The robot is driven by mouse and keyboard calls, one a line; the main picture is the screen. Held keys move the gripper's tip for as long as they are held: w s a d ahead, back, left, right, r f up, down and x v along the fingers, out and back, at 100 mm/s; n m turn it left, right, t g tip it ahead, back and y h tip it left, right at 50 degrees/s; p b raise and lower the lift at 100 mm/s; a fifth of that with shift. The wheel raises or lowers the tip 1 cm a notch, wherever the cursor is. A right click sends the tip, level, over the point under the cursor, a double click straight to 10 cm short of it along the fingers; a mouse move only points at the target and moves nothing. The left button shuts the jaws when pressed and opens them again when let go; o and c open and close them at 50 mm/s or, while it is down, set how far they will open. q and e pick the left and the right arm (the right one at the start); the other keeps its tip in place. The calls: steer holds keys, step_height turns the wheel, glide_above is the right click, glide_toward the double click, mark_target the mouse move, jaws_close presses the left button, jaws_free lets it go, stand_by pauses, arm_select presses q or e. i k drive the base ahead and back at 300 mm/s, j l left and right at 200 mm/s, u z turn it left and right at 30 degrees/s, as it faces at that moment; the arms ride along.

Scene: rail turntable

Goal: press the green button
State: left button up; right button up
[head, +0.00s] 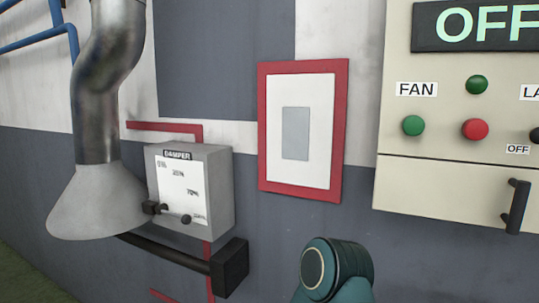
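A green button (413,125) sticks out from the beige control panel (390,140) at the right of the head view, just below the FAN label (416,89). A red button (475,129) is to its right. A second green round piece (477,85), darker, sits above the red one; I cannot tell whether it is a lamp or a button. The big sign (487,24) above reads OFF. Neither gripper is in view. Only a teal link of my own arm shows at the bottom, below and left of the panel, apart from the buttons.
A grey damper box (222,190) with a dark lever (229,267) below it is left of centre. A metal duct with a flared hood (95,205) hangs at the left. A red-framed board (303,185) is on the wall. The panel's lower part has a black handle (514,207).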

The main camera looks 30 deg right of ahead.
mark_target(413, 126)
steer(key=i+j, duration=0.3)
steer(key=i+j+z, duration=0.55)
steer(key=j, duration=0.2)
steer(key=k+z, duration=0.1)
steer(key=z, duration=2.1)
